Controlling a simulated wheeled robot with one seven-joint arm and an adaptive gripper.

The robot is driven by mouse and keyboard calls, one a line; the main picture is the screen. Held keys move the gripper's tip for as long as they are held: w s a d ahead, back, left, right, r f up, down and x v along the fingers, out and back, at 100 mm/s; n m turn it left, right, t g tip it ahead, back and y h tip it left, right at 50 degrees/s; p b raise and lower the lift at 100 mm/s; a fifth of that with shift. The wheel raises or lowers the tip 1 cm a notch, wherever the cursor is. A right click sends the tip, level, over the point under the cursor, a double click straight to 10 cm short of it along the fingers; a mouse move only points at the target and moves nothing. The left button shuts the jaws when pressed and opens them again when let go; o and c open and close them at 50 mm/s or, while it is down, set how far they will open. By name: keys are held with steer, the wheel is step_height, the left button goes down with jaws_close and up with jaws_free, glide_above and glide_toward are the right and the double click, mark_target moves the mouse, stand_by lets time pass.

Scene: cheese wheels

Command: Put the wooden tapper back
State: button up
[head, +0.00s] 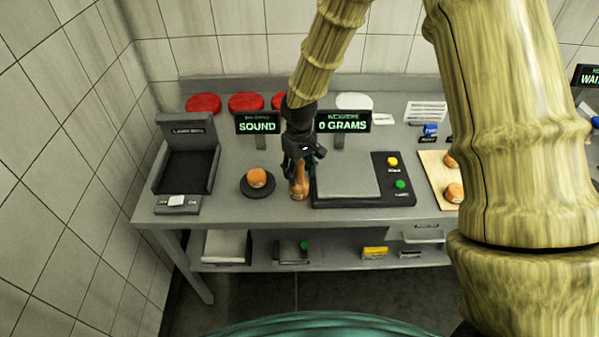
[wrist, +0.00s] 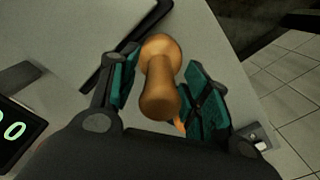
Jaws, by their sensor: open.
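The wooden tapper (head: 298,188) stands on the grey bench between the black round stand and the scale; my gripper hides its upper part in the head view. In the wrist view the tapper (wrist: 161,75) is a smooth brown wooden piece with a rounded end and a narrower middle. My gripper (head: 300,165) is right above it. In the wrist view my gripper (wrist: 162,85) is open, its teal pads on either side of the tapper, with a gap at the right. I cannot tell whether the left pad touches it.
The scale (head: 346,182) is close on the right, reading 0 grams. A sign reading SOUND (head: 257,123) stands behind. A label printer (head: 187,160) is at the left, a wooden board (head: 432,170) at the right.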

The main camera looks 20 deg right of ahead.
step_height(320, 180, up, 11)
steer(key=b, duration=0.4)
steer(key=shift+r, duration=0.2)
